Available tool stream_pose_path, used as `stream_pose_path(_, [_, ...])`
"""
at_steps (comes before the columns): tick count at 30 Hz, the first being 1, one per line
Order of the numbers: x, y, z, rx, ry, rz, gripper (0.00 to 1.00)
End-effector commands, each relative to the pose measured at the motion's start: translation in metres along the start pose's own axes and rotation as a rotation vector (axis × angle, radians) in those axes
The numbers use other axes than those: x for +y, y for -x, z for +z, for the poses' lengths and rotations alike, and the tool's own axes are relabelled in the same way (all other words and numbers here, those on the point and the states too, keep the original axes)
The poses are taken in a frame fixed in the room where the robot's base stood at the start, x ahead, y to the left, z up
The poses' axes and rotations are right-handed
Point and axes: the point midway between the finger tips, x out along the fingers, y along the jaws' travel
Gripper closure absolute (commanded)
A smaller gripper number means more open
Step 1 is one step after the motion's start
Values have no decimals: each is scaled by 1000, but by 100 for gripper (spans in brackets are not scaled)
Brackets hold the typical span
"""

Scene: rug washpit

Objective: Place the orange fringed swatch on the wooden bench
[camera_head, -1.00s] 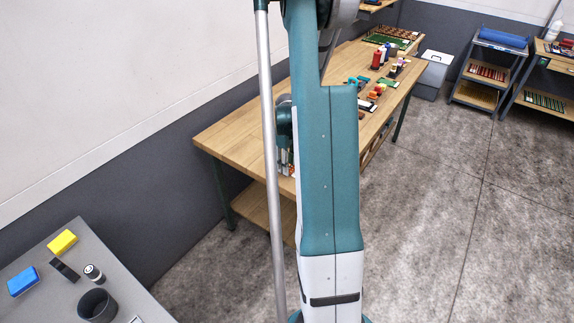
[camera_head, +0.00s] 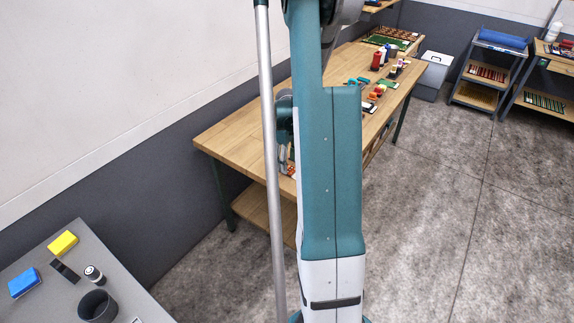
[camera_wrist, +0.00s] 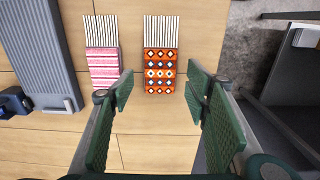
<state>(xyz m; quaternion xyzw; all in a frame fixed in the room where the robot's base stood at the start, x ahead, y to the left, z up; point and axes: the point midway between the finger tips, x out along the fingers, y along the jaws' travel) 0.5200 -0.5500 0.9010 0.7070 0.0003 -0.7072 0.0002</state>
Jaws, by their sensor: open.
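The orange fringed swatch (camera_wrist: 160,73) lies flat on the wooden bench (camera_wrist: 150,150) in the wrist view, patterned with dark and white diamonds, its pale striped fringe pointing up the picture. My gripper (camera_wrist: 163,92) is open, with one green finger on each side of the swatch's lower end and nothing held. I cannot tell its exact height above the bench. In the head view the bench (camera_head: 232,137) is partly hidden behind my arm, and only a small orange patch (camera_head: 291,169) shows beside my gripper there.
A pink striped fringed swatch (camera_wrist: 102,66) lies just left of the orange one. A grey ribbed board (camera_wrist: 38,50) and a dark blue object (camera_wrist: 14,102) are farther left. The bench edge and grey floor (camera_wrist: 245,50) are on the right. Bare wood lies below the swatches.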

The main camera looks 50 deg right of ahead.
Motion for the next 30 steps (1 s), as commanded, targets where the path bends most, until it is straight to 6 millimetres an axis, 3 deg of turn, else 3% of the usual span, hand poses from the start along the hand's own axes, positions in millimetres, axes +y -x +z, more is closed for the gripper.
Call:
stream_pose_path(18, [0, 83, 0, 0, 0, 0, 53])
stream_pose_path(30, [0, 95, 0, 0, 0, 0, 53])
